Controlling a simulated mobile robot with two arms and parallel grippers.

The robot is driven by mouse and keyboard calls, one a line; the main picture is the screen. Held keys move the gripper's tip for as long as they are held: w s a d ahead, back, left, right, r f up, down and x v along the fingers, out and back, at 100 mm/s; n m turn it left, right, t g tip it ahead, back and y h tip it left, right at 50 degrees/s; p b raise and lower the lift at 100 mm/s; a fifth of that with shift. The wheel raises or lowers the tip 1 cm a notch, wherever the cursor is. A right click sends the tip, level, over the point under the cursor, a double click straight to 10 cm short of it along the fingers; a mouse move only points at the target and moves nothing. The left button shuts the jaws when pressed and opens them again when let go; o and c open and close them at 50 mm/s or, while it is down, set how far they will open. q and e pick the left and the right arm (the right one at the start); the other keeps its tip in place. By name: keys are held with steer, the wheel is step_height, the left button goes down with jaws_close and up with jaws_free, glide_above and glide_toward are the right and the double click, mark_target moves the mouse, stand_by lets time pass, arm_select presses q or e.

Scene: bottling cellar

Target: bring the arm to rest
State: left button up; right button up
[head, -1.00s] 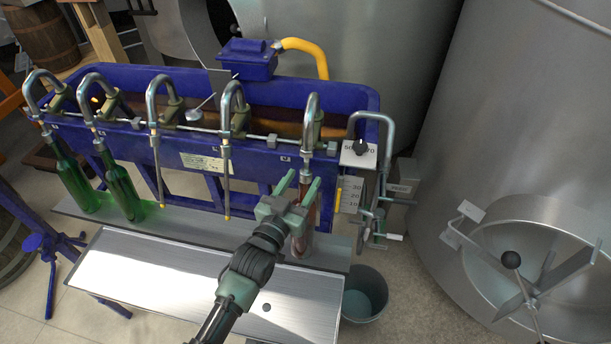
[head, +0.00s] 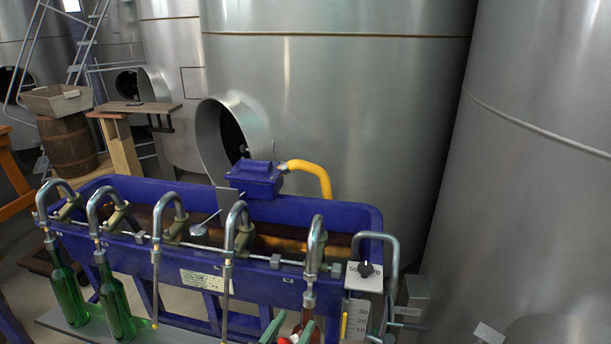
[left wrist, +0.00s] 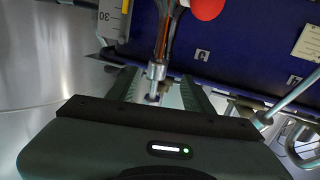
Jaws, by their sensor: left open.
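My left gripper (head: 289,333) is at the bottom edge of the head view, below the rightmost filling spout (head: 312,262). Only its green fingertips show there; the rest of the arm is cut off. In the left wrist view its two fingers (left wrist: 160,92) stand apart, open, with a metal spout end showing between them. Whether the fingers touch anything is unclear. A reddish-brown bottle neck (head: 306,318) shows under that spout, mostly out of frame. My right gripper is not in view.
The blue filler trough (head: 120,187) carries several curved spouts. Two green bottles (head: 68,296) (head: 116,308) stand under the left spouts. A black knob (head: 365,269) and scale plate (head: 357,318) are right of the gripper. Large steel tanks (head: 350,110) stand behind and right.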

arm_select(q)
steer(key=s+a+f+n+g+y, duration=0.1)
steer(key=s+a+f+g+y, duration=0.2)
steer(key=s+a, duration=0.45)
steer(key=s+a+f+g+y, duration=0.15)
steer(key=s+a+g, duration=0.3)
steer(key=s, duration=0.55)
steer(key=s+a+f+n+g+y, duration=0.15)
steer(key=s+a+f+g, duration=0.3)
steer(key=s, duration=0.45)
step_height(320, 180, down, 24)
steer(key=s+g, duration=0.1)
steer(key=g, duration=0.1)
steer(key=s+a+f, duration=0.1)
steer(key=s+f, duration=0.8)
steer(key=s+a+f+g, duration=0.1)
steer(key=s+a+f, duration=0.1)
steer(key=s+f, duration=0.6)
steer(key=shift+s+a+f+m+y+b, duration=0.35)
steer(key=shift+f+y+b, duration=0.1)
steer(key=shift+f, duration=0.35)
